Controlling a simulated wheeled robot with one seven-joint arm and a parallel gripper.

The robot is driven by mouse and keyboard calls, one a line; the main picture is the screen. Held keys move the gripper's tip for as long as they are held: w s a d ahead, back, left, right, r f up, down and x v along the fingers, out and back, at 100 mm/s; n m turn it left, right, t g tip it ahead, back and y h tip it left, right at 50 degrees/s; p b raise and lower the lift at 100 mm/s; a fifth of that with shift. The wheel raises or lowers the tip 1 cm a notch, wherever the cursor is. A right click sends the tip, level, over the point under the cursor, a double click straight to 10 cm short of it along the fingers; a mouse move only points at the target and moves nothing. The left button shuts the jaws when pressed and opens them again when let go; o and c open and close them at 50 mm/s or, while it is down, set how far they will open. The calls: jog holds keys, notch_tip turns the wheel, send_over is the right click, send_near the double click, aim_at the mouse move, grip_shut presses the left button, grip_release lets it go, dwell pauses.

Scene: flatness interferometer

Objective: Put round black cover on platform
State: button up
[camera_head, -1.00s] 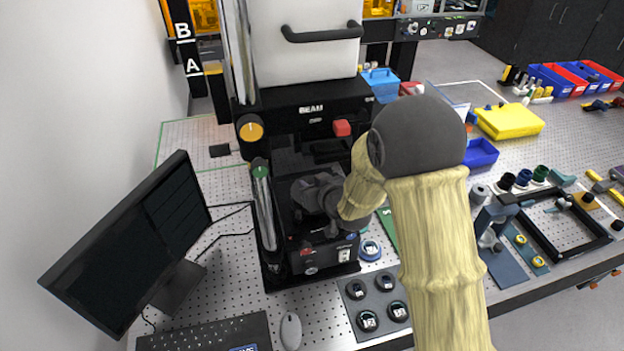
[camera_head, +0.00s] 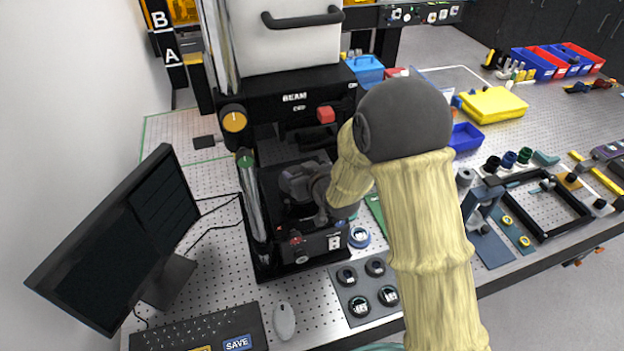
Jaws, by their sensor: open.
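My gripper (camera_head: 319,212) is inside the black interferometer frame, low over its platform area (camera_head: 285,212). Its fingers are dark against dark parts, but it reads as open, with nothing clearly held. My yellow-sleeved arm reaches in from the right and hides part of the platform area. I cannot make out a round black cover apart from the gripper there. Several round black pieces with pale label centres, one of them at the front (camera_head: 360,306), sit on a grey mat (camera_head: 371,287) in front of the machine. I cannot tell whether one of these is the cover.
A monitor (camera_head: 125,235), keyboard (camera_head: 200,330) and mouse (camera_head: 284,320) stand at the left front. The machine's silver column (camera_head: 252,205) rises beside the platform area. Bins and a black frame (camera_head: 545,232) are at right.

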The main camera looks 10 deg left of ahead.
jog(key=b+v, duration=0.3)
jog(key=v, duration=0.8)
jog(key=shift+s+d+b, duration=0.2)
jog(key=shift+s+b, duration=0.1)
jog(key=shift+b, duration=0.1)
jog(key=shift+r, duration=0.1)
jog(key=s+d+f+m+g+h, duration=0.1)
jog(key=d+f+m+h, duration=0.2)
jog(key=d, duration=0.6)
jog(key=s+d+f+m+g+h, duration=0.15)
jog(key=d+h, duration=0.25)
jog(key=d, duration=0.5)
jog(key=s+d+m+g+h, duration=0.1)
jog(key=s+d+m+g, duration=0.3)
jog(key=s+d, duration=0.4)
jog(key=shift+s+f+h, duration=0.4)
jog(key=shift+s, duration=0.45)
jog(key=shift+d, duration=0.1)
notch_tip(320, 180, down, 3)
jog(key=b, duration=0.3)
